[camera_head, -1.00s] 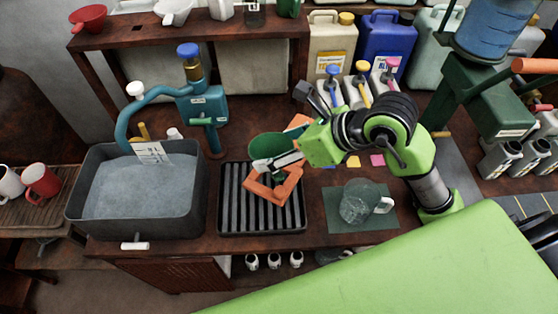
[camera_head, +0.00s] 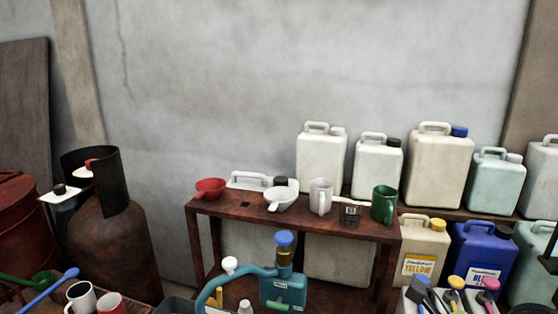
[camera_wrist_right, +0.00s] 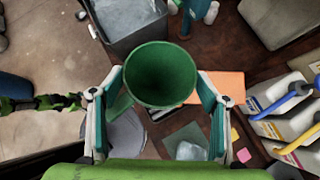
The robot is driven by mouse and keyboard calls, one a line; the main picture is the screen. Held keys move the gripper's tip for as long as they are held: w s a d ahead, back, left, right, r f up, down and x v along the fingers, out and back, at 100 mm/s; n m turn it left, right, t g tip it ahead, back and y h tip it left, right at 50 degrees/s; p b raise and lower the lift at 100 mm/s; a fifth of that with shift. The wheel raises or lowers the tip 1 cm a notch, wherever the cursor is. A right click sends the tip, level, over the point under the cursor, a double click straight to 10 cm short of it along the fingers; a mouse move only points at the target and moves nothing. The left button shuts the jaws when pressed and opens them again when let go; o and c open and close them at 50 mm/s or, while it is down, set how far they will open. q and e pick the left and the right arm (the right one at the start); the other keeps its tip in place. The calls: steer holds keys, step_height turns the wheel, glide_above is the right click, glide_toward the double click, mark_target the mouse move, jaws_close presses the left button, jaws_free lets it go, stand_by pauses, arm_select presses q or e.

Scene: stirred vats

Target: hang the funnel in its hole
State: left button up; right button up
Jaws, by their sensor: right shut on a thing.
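In the right wrist view my right gripper (camera_wrist_right: 161,88) is shut on the green funnel (camera_wrist_right: 160,72), with a pad on either side. The funnel's wide mouth faces the camera; its spout is hidden. Neither gripper shows in the head view. There, the rusty brown shelf (camera_head: 330,226) has a small dark opening (camera_head: 246,204) in its top, which looks like a hole. A red funnel (camera_head: 210,186) sits at the shelf's left end. A white funnel (camera_head: 281,198) sits right of the opening.
On the shelf stand a white jug (camera_head: 320,196), a small dark jar (camera_head: 350,214) and a green mug (camera_head: 383,204). Large canisters (camera_head: 437,165) stand behind. A teal pump (camera_head: 283,287) rises in front. In the wrist view a grey vat (camera_wrist_right: 122,22) lies below.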

steer(key=d+f, duration=0.1)
steer(key=s+d+f+b, duration=0.1)
steer(key=shift+f+n, duration=0.3)
steer(key=shift+n, duration=0.1)
steer(key=shift+s+d+f+n+y+b, duration=0.1)
steer(key=shift+s+d+n+y+b, duration=0.2)
steer(key=shift+d+y+b, duration=0.1)
steer(key=shift+d+f+g, duration=0.1)
steer(key=shift+d+g, duration=0.05)
steer(key=shift+g, duration=0.15)
